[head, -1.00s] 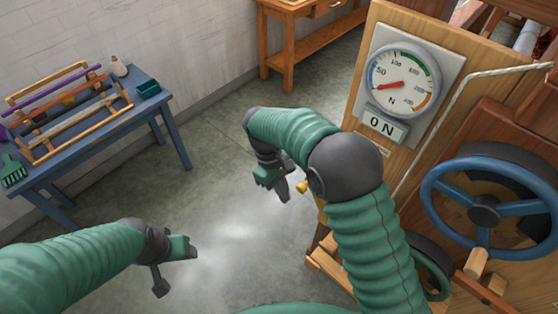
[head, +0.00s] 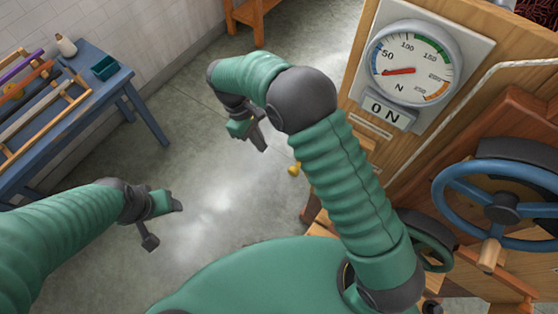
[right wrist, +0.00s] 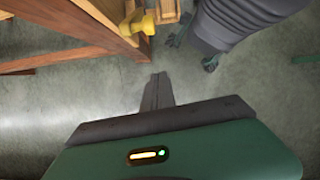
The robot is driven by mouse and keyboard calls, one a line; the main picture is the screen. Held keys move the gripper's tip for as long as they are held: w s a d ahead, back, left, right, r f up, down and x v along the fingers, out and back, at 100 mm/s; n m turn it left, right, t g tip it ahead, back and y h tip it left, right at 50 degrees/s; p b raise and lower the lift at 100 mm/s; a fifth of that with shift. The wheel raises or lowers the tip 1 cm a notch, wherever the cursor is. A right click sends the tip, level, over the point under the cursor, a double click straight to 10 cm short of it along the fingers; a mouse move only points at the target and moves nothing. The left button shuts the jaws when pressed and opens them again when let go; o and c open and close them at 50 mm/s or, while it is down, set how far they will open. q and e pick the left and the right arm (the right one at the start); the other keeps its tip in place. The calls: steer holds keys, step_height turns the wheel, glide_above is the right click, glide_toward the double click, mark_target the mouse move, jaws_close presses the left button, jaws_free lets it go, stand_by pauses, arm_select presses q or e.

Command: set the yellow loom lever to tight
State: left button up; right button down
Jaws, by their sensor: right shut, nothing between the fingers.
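The yellow lever (head: 294,169) shows as a small knob low beside the wooden loom, just left of my right forearm; the rest of it is hidden. In the right wrist view a yellow knob (right wrist: 138,22) sits at the top against the wooden frame. My right gripper (head: 258,142) is shut and empty, up and left of the knob and apart from it. In the right wrist view its closed fingers (right wrist: 158,82) point up, below the knob with a gap. My left gripper (head: 166,222) is open and empty over the floor. No lever setting label is readable.
A round gauge (head: 410,62) marked N has its red needle below 50, above an ON plate (head: 386,114). A blue handwheel (head: 500,206) is on the loom's right. A blue table (head: 120,80) with frames stands left. The floor between is clear.

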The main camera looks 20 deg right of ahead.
arm_select(q)
steer(key=r+p, duration=0.2)
steer(key=shift+d+r, duration=0.2)
steer(key=shift+r, duration=0.1)
arm_select(e)
steer(key=s+d+f, duration=0.4)
steer(key=s+f, duration=0.1)
steer(key=f, duration=0.1)
steer(key=shift+d+f, duration=0.15)
steer(key=shift+d, duration=0.2)
arm_select(q)
steer(key=shift+s+d, duration=0.1)
steer(key=shift+d, duration=0.1)
arm_select(e)
steer(key=shift+d, duration=0.25)
